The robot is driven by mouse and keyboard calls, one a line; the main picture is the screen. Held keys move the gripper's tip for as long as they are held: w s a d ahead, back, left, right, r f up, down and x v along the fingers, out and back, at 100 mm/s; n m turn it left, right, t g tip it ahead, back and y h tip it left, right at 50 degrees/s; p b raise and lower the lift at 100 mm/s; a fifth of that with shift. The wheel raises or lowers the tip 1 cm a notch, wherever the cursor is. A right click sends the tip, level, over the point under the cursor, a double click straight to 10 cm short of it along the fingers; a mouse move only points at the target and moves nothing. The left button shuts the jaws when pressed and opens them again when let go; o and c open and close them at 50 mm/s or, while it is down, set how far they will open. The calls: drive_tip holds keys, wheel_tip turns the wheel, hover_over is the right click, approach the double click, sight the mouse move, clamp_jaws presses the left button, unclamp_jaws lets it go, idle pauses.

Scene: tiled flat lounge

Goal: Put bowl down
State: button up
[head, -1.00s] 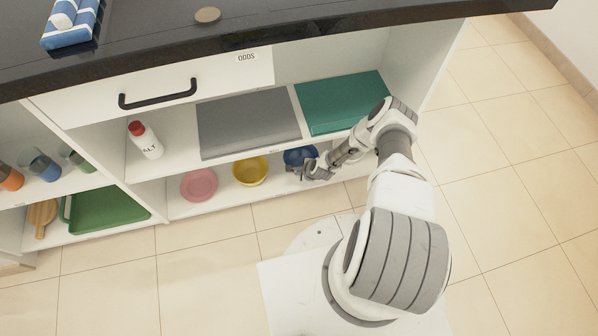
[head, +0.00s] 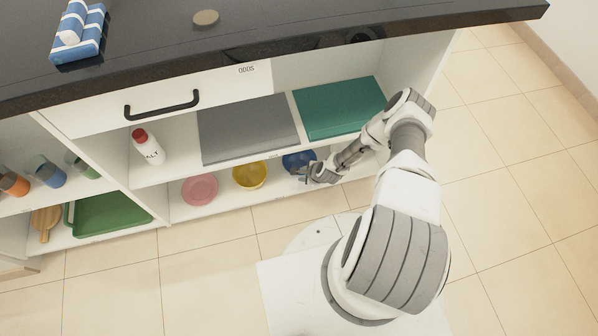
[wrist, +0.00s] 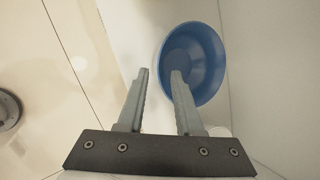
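The blue bowl (head: 299,160) stands upright on the low white shelf (head: 225,199), at the right of the row of bowls. My gripper (head: 305,173) is at the shelf's front, just before the bowl. In the wrist view the blue bowl (wrist: 196,63) lies beyond my gripper (wrist: 161,72). The fingers are apart with a clear gap between them. The right fingertip overlaps the bowl's near left part; the left fingertip is outside its rim. I cannot tell whether a finger touches the bowl.
A yellow bowl (head: 250,175) and a pink dish (head: 200,190) stand to the left on the same shelf. Above are a grey box (head: 248,128), a teal box (head: 340,108) and a salt bottle (head: 148,147). The tiled floor (head: 200,265) in front is clear.

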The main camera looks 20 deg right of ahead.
drive_tip(key=p+v, duration=0.1)
drive_tip(key=v, duration=0.4)
drive_tip(key=shift+s+r+p, duration=0.2)
drive_tip(key=shift+p, duration=0.1)
drive_tip(key=shift+d, duration=0.1)
